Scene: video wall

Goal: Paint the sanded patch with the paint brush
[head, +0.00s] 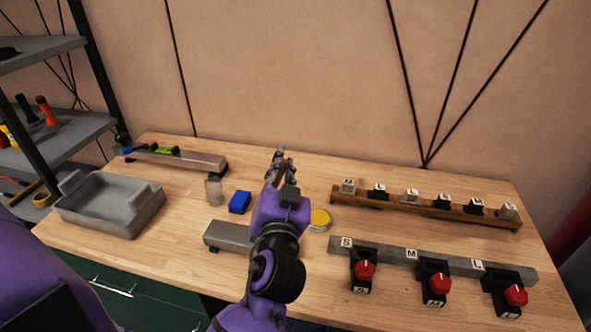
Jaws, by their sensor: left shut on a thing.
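My left gripper (281,155), on its purple and black arm, is over the middle of the wooden table. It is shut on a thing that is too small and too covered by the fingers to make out. I cannot tell from this view whether that thing is the paint brush, and I see no clear paint brush elsewhere. No sanded patch can be made out. A round tin with a yellow top (320,218) stands on the table just right of my left arm. My right gripper is not in view.
A blue block (240,202), a small jar (214,191) and a grey block (226,236) lie left of the arm. A grey basin (105,212) stands at the left. A labelled wooden rack (425,203) and red knobs (434,283) on stands take up the right.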

